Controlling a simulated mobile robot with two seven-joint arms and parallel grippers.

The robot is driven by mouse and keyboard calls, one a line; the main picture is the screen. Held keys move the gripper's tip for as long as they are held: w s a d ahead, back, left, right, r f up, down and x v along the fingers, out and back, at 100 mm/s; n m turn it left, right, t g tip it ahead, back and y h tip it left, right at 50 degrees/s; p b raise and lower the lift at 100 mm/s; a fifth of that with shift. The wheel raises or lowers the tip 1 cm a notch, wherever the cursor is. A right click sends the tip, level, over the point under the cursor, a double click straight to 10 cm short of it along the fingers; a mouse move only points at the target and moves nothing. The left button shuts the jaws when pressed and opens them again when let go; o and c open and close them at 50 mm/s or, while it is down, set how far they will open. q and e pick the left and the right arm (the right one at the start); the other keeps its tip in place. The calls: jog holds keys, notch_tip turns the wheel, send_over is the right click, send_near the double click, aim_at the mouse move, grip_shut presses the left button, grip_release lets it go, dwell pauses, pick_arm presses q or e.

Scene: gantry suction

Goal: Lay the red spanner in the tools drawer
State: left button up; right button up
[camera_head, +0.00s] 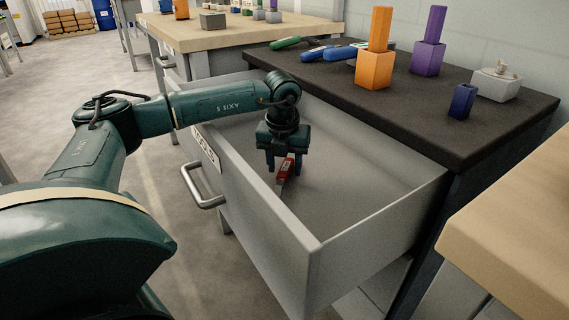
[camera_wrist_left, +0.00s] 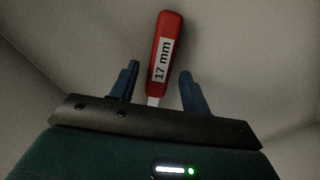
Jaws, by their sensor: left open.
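The red spanner (camera_head: 285,168), with a red handle and a pale metal end, is inside the open grey tools drawer (camera_head: 268,222). Its handle carries a "17 mm" label in the left wrist view (camera_wrist_left: 166,38). My left gripper (camera_head: 279,170) points down into the drawer at the spanner. Its two blue fingers (camera_wrist_left: 160,72) are spread, one on each side of the handle, with gaps showing. Whether the spanner rests fully on the drawer floor is hard to tell. The gripper hides part of the spanner in the head view. My right gripper is not in view.
The drawer walls surround my left gripper; the drawer floor is otherwise bare. On the dark worktop (camera_head: 420,125) lie a green-handled tool (camera_head: 285,43) and blue-handled tools (camera_head: 345,51), beside an orange holder (camera_head: 374,70), a purple holder (camera_head: 428,58) and a navy cup (camera_head: 462,101).

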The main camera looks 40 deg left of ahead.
aim_at(284, 171)
pick_arm(q)
jog(key=shift+r, duration=0.5)
jog(key=r+p, duration=0.2)
jog(key=r, duration=0.1)
jog(key=shift+s+d+r, duration=0.1)
jog(key=shift+s, duration=0.1)
notch_tip(284, 171, up, 8)
jog(key=s+p, duration=0.1)
jog(key=p, duration=0.1)
jog(key=shift+d+p, duration=0.35)
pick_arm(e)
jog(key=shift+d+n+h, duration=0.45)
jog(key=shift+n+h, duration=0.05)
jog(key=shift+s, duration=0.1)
